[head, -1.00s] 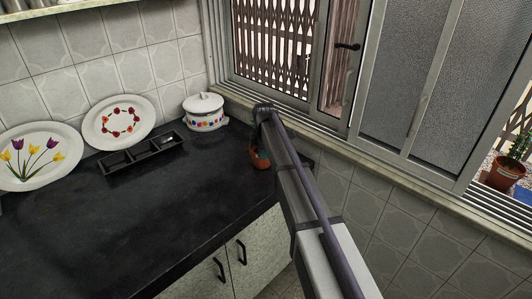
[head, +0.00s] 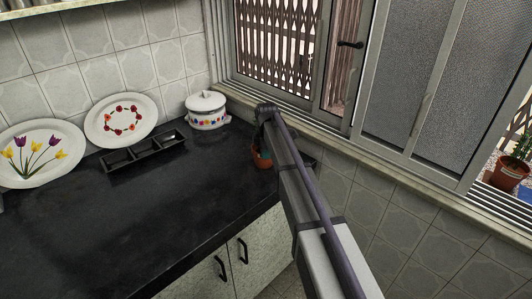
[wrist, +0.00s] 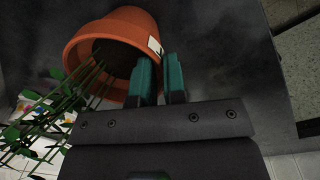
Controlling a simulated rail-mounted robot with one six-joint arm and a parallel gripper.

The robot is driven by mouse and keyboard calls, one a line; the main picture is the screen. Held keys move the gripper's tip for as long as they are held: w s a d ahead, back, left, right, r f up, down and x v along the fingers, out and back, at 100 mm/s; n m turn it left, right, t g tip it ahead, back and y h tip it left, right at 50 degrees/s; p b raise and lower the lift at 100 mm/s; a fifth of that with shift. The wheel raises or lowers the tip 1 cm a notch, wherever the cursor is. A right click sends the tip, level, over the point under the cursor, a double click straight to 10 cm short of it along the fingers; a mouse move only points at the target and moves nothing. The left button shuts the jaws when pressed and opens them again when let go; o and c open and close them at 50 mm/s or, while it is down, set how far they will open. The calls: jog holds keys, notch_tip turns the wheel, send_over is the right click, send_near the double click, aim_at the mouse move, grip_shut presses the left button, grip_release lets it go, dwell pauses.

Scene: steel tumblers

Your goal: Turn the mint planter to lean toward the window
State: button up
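The mint planter is a terracotta pot (wrist: 108,32) with thin green stems and leaves (wrist: 50,112) and a small white tag on its rim. In the head view the pot (head: 262,161) shows only partly, behind my arm on the dark counter near the window corner. In the wrist view my gripper (wrist: 158,62) has its two teal fingers close together at the pot's rim, one over the mouth side and one outside, with the rim wall between them. My arm hides the fingers and most of the plant in the head view. I cannot tell the pot's exact lean.
The window (head: 290,45) with its sill runs behind and right of the counter (head: 110,220). A white lidded pot (head: 206,110) stands behind the planter, near the corner. The counter's front is clear.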

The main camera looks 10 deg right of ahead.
jog(key=o, duration=0.5)
jog(key=shift+c, duration=0.2)
jog(key=shift+r, duration=0.1)
notch_tip(320, 180, up, 11)
jog(key=p, duration=1.1)
jog(key=s+m, duration=1.2)
jog(key=s, duration=0.4)
jog(key=shift+s+a+f+g, duration=0.15)
jog(key=shift+s+f+g, duration=0.05)
jog(key=shift+f+g, duration=0.1)
jog(key=s+m, duration=0.2)
jog(key=s, duration=0.4)
jog(key=s+m, duration=0.1)
jog(key=s, duration=0.5)
jog(key=s+m, duration=0.2)
jog(key=s, duration=0.4)
jog(key=shift+s+a+r+m, duration=0.1)
jog(key=shift+s+a+m, duration=0.1)
jog(key=shift+m, duration=0.1)
